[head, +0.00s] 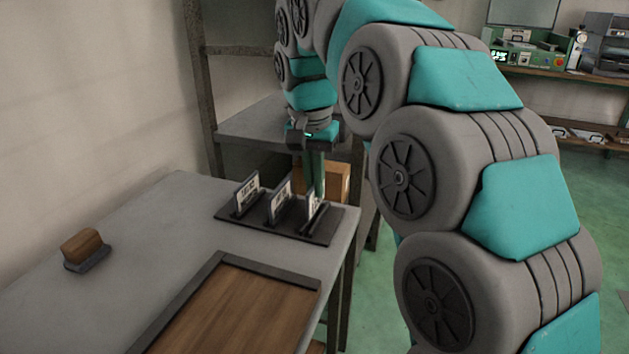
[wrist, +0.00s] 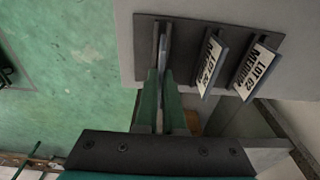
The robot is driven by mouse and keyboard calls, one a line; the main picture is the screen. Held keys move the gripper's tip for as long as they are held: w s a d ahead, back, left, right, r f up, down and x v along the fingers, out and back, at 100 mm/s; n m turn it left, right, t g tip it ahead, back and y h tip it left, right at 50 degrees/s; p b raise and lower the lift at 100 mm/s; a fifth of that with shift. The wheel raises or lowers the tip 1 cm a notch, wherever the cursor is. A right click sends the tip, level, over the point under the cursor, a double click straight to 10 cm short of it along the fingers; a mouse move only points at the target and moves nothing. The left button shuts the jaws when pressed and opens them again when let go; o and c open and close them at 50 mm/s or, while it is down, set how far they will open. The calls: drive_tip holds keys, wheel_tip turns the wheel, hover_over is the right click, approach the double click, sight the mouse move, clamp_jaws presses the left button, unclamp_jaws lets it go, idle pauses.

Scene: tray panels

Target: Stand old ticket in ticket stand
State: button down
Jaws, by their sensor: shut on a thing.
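The ticket stand (head: 233,219) is a dark flat plate with upright slotted holders near the far right corner of the grey table. My gripper (head: 314,190) points down over its right end, shut on a thin ticket (head: 312,200). In the wrist view the held ticket (wrist: 163,58) shows edge-on between the green fingers (wrist: 160,98), in line with the end holder. I cannot tell whether its lower edge is fully in the slot.
A wooden panel tray with a dark rim (head: 263,268) lies at the table's front. A wood-topped block (head: 84,247) sits at the left. Grey shelving (head: 250,122) and a cardboard box (head: 336,180) stand behind the stand. The table's middle is clear.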

drive_tip(key=shift+f+b, duration=0.35)
drive_tip(key=shift+f, duration=0.55)
drive_tip(key=shift+f, duration=0.3)
drive_tip(key=c, duration=0.9)
unclamp_jaws()
drive_tip(key=shift+c, duration=0.2)
drive_tip(key=shift+r, duration=0.15)
drive_tip(key=r, duration=0.2)
drive_tip(key=r+p, duration=0.1)
drive_tip(key=r, duration=0.4)
drive_tip(key=shift+s+a+r, duration=0.15)
drive_tip(key=shift+s+r, duration=0.2)
drive_tip(key=shift+s, duration=0.05)
drive_tip(key=shift+f, duration=0.1)
